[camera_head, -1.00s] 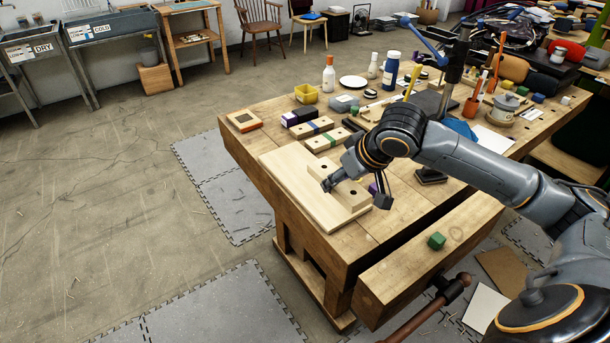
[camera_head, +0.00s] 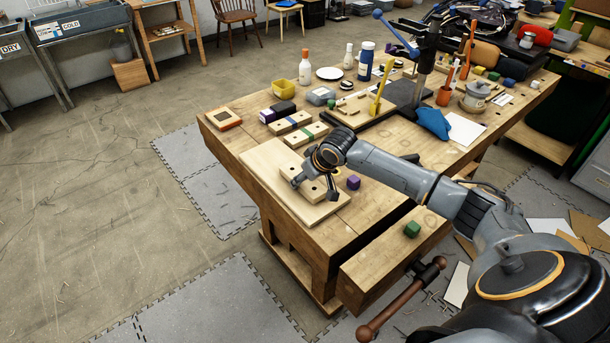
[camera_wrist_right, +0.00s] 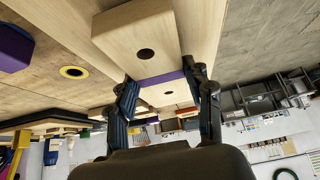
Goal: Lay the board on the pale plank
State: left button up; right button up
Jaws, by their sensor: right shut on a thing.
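The board (camera_head: 316,190) is pale wood with dark holes. A purple band crosses it in the right wrist view (camera_wrist_right: 140,38). My right gripper (camera_wrist_right: 160,77) is shut on the board at this band, one finger on each side. In the head view the gripper (camera_head: 300,182) and my wrist hide part of the board. The pale plank (camera_head: 262,160) lies flat near the workbench's left end. The board is over the plank; I cannot tell whether they touch. The plank also shows in the right wrist view (camera_wrist_right: 200,25). My left gripper is not in view.
Two banded boards (camera_head: 291,122) (camera_head: 306,135) lie just behind the plank on the workbench (camera_head: 375,205). A purple cube (camera_head: 353,182) sits close to the right of the board. A green cube (camera_head: 412,229) is on the front beam. Bottles and tools stand farther back.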

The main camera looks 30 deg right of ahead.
jog(key=shift+f, duration=0.15)
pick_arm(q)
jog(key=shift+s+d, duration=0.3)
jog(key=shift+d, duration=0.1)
pick_arm(e)
jog(key=o, duration=1.2)
jog(key=shift+f, duration=0.15)
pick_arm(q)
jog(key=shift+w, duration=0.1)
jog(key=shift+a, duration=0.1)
pick_arm(e)
jog(key=shift+r, duration=0.2)
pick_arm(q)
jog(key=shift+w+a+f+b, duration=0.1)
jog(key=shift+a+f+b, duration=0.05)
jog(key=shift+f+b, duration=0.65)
pick_arm(e)
jog(key=v, duration=1.2)
